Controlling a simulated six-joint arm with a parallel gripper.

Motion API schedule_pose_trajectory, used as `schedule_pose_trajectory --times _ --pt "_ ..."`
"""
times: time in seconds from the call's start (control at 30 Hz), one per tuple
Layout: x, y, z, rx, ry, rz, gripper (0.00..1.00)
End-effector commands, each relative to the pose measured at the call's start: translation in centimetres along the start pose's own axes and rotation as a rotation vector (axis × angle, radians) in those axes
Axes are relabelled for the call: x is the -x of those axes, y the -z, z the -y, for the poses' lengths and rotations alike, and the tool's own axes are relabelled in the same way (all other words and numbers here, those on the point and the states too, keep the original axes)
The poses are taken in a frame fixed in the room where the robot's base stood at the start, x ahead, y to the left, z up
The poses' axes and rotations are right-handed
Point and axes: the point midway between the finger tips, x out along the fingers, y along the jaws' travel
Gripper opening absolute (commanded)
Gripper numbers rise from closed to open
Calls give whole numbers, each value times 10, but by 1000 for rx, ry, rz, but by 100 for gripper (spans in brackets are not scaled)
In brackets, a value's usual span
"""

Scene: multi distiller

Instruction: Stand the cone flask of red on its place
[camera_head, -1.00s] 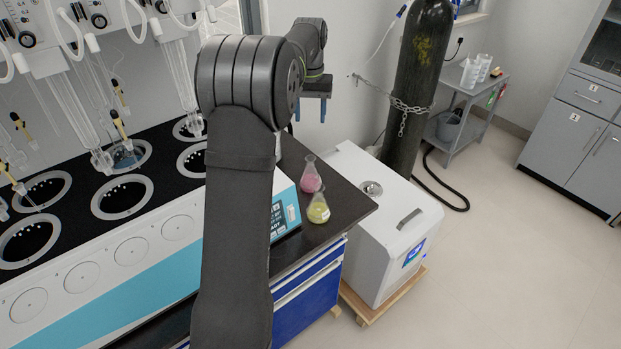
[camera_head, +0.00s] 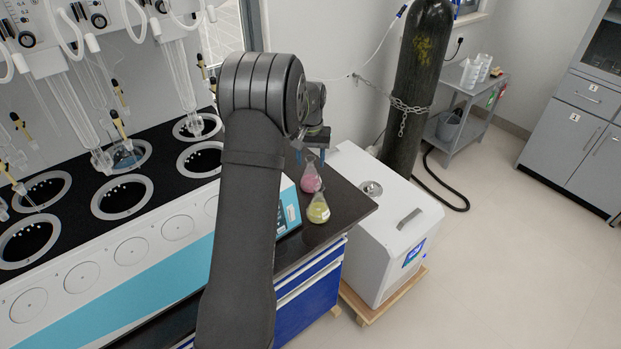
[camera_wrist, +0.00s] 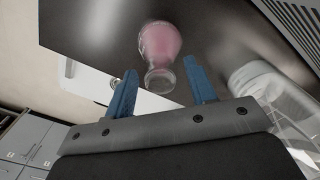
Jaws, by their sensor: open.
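The cone flask of red (camera_head: 311,181) stands upright on the dark bench top (camera_head: 340,206), its liquid pinkish. In the wrist view the same flask (camera_wrist: 160,50) shows just beyond and between the fingertips, its clear neck pointing toward my gripper. My gripper (camera_head: 311,150), with two blue fingers, is just above the flask's neck in the head view. In the wrist view my gripper (camera_wrist: 160,88) is open, with nothing clasped between its fingers. Whether a finger touches the neck is hard to tell.
A flask of yellow (camera_head: 318,210) stands close in front of the red one. A white distiller (camera_head: 150,240) with round wells lies to the left. A white box unit (camera_head: 390,225) and a dark gas cylinder (camera_head: 418,90) stand to the right.

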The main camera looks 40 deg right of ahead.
Motion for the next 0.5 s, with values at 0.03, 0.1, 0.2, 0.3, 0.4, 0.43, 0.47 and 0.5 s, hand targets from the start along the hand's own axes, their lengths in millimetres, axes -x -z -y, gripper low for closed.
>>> schedule_pose_trajectory --times 0.03,0.1,0.2,0.3,0.4,0.43,0.47,0.5 --pt "-5 0 0 0 0 1 51" --pt "-8 0 0 0 0 0 51" --pt "-9 0 0 0 0 -1 51" --pt "-9 0 0 0 0 -1 51" --pt "-8 0 0 0 0 0 35" --pt "-8 0 0 0 0 0 29" --pt "-8 0 0 0 0 0 23" --pt "-8 0 0 0 0 0 15"
